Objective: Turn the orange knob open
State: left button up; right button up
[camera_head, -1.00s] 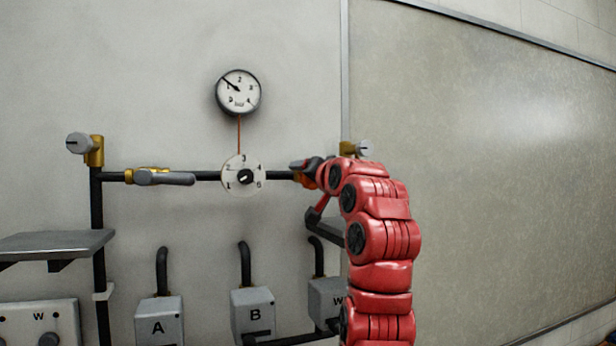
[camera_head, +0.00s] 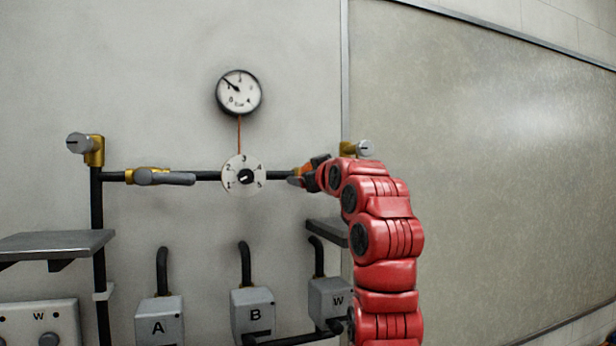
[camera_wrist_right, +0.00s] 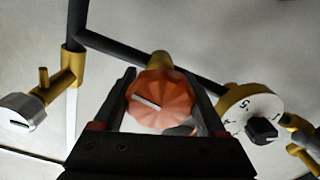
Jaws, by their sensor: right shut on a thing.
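The orange knob (camera_wrist_right: 160,98) is fluted, with a white line across its face pointing to the upper left in the right wrist view. It sits on a brass fitting on the dark pipe. My right gripper (camera_wrist_right: 160,100) is shut on it, one finger on either side. In the head view only a small orange part of the knob (camera_head: 307,169) shows beside my right gripper (camera_head: 308,173); my red arm hides the area to its right. My left gripper is not in view.
A white numbered dial (camera_head: 235,187) with a black knob sits on the pipe just left of my gripper. A round gauge (camera_head: 239,92) hangs above. A grey lever valve (camera_head: 165,178) is farther left. A small shelf (camera_head: 325,232) is below my gripper.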

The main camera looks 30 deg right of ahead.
jog(key=n, duration=0.4)
jog(key=shift+n, duration=0.3)
jog(key=n, duration=1.4)
jog(key=shift+n+p, duration=0.3)
jog(key=shift+n, duration=0.1)
jog(key=o, duration=1.3)
jog(key=shift+f, duration=0.1)
